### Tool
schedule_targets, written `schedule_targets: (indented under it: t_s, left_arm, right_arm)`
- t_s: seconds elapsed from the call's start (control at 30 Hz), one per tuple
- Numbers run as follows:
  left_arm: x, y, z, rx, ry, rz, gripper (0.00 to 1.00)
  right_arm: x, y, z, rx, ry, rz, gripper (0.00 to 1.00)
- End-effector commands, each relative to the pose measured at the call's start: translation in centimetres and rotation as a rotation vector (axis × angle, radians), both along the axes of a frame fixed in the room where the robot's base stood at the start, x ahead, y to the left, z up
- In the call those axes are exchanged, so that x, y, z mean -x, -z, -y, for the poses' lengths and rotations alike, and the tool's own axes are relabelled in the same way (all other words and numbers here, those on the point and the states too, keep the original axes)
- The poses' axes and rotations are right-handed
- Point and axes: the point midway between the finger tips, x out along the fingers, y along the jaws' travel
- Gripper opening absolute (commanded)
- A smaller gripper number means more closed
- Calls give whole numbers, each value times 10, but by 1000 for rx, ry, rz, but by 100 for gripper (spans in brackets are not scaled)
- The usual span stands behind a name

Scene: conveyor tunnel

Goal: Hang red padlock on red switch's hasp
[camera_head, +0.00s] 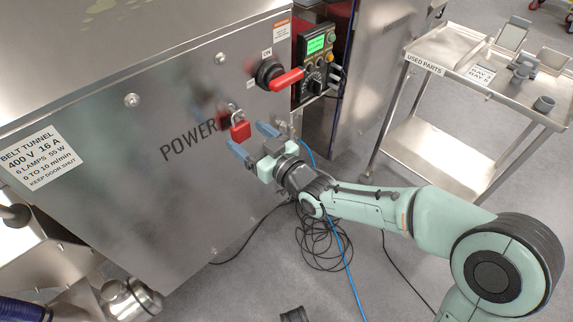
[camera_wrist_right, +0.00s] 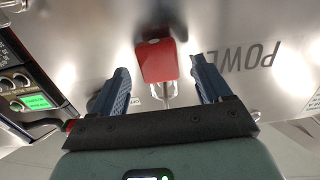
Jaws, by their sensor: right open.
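The red padlock (camera_head: 240,131) is at the steel front panel, to the right of the word POWER, with its metal shackle on top. In the right wrist view the padlock (camera_wrist_right: 158,62) shows between my fingers, with its shackle (camera_wrist_right: 163,92) toward the gripper. What holds it up is not clear. My right gripper (camera_head: 252,141) is open, its blue fingers just below and right of the padlock, not closed on it. The red switch (camera_head: 286,79) has a black base and sits higher right, beside the ON label. Its hasp is too small to make out. My left gripper is not in view.
A control box with a green screen (camera_head: 317,45) stands right of the switch, with cables below. A steel trolley (camera_head: 468,75) marked USED PARTS stands at the right. The panel around the padlock is mostly bare.

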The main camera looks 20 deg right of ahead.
Motion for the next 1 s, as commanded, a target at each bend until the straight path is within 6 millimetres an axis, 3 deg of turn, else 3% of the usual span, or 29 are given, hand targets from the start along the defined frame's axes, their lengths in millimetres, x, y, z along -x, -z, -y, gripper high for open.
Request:
schedule_targets:
  t_s: [0.1, 0.3, 0.5, 1.0]
  left_arm:
    - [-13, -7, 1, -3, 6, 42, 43]
    - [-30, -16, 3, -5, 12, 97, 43]
    - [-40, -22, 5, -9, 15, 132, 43]
    - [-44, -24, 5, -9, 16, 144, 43]
  right_arm:
    - [31, -3, 13, 2, 5, 1, 78]
    - [75, -3, 29, 2, 5, 2, 78]
    - [103, -2, 38, 0, 3, 2, 78]
    - [113, -1, 42, -2, 2, 2, 78]
